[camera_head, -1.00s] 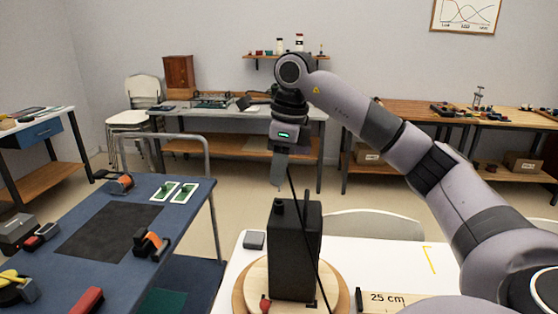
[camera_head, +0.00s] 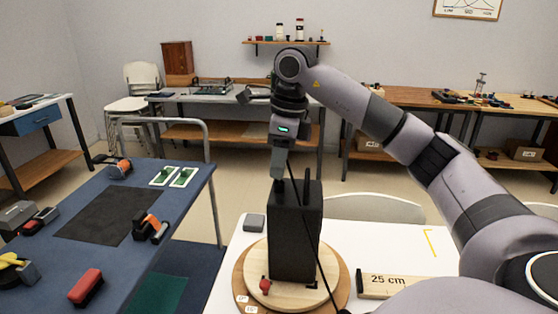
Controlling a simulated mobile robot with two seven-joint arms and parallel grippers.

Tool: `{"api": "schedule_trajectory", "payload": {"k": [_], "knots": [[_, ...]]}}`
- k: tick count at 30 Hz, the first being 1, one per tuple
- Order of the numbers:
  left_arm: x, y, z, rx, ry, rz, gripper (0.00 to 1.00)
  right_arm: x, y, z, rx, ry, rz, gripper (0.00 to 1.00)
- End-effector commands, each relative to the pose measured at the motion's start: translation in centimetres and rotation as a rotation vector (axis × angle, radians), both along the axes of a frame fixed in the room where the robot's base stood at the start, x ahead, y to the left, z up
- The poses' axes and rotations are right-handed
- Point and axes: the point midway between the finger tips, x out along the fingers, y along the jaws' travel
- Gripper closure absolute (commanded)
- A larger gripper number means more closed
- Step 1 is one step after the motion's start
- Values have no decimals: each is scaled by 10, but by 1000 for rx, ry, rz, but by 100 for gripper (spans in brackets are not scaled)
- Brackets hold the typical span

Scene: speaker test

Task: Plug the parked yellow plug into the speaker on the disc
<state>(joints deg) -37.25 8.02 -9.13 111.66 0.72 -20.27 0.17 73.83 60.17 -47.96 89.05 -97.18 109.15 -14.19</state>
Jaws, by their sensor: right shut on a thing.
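The speaker (camera_head: 294,235) is a tall black box standing upright on a round wooden disc (camera_head: 334,290) on the white table. My right gripper (camera_head: 278,172) points down just above the speaker's top, at its left part. It is shut, and a thin black cable (camera_head: 306,215) runs from beside its fingers down across the speaker to the disc's front right. What sits between the fingers is hidden, and no yellow plug can be made out. I cannot tell whether the fingertips touch the speaker. A small red piece (camera_head: 265,286) is at the disc's front left. My left gripper is out of view.
A board marked "25 cm" (camera_head: 395,284) lies right of the disc, and a small grey box (camera_head: 254,222) lies behind it at left. The blue table (camera_head: 170,200) at left holds a red block (camera_head: 86,287), an orange-black tool (camera_head: 148,229) and something yellow (camera_head: 10,260).

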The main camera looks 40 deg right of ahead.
Motion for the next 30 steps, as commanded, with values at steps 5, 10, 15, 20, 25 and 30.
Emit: {"api": "schedule_trajectory", "payload": {"k": [5,10,15,20,25,30], "knots": [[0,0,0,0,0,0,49,0,0,0,0,0,0,100],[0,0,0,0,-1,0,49,0,0,-1,0,0,0,100],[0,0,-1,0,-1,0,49,0,0,-3,0,0,0,100],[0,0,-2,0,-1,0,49,0,0,-6,-1,1,0,100],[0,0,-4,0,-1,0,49,0,0,-8,-1,1,0,100],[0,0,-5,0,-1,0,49,0,0,-11,0,0,0,100]]}}
